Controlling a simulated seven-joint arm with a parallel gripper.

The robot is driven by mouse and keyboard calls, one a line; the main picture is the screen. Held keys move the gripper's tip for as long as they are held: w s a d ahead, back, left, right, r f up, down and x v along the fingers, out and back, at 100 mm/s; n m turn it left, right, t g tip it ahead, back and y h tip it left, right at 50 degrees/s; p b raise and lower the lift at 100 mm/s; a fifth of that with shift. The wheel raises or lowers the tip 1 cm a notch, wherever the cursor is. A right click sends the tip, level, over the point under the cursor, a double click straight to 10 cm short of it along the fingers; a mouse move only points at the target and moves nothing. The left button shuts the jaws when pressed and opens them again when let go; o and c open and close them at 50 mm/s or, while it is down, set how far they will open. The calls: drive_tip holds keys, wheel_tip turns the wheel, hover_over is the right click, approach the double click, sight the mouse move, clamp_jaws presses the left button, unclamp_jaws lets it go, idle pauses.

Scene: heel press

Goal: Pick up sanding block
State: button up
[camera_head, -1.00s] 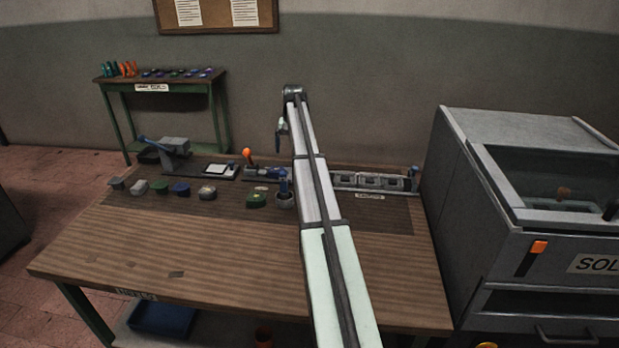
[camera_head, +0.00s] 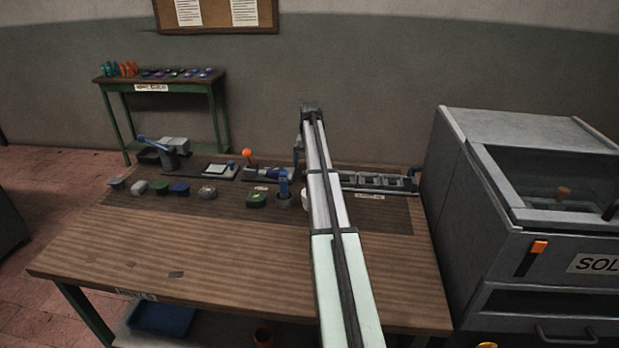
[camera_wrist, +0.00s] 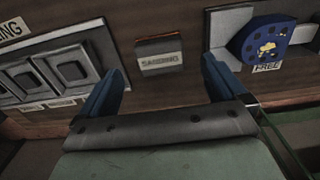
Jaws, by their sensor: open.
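In the wrist view a small brown-grey block with a pale label that seems to read "SANDING" (camera_wrist: 159,56) lies on the brown bench top, ahead of my gripper and roughly midway between its fingers. My gripper (camera_wrist: 164,72) is open, with its two blue fingers wide apart and nothing between them. The fingers look short of the block, not touching it. In the head view my arm covers that part of the bench, so I cannot make out the block there.
A grey rack with square compartments (camera_wrist: 45,72) lies left of the block in the wrist view. A blue part on a grey holder (camera_wrist: 268,42), labelled "FREE", is at right. The workbench (camera_head: 190,245) has clear wood in front; a grey cabinet (camera_head: 450,190) stands right.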

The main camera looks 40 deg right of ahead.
drive_tip(key=shift+f, duration=2.65)
drive_tip(key=c, duration=1.1)
wheel_tip(320, 180, up, 10)
drive_tip(key=shift+r, duration=0.1)
drive_tip(key=o, duration=0.5)
drive_tip(key=c, duration=0.3)
drive_tip(key=w+a+n, duration=0.2)
drive_tip(key=n, duration=0.4)
drive_tip(key=w+a+r+n, duration=0.1)
drive_tip(key=w+a+n, duration=0.1)
drive_tip(key=n, duration=0.4)
drive_tip(key=w+a+r+n, duration=0.1)
drive_tip(key=w+a+n, duration=0.2)
drive_tip(key=n, duration=0.3)
drive_tip(key=shift+w+a, duration=0.1)
drive_tip(key=shift+w, duration=0.05)
drive_tip(key=shift+c, duration=0.2)
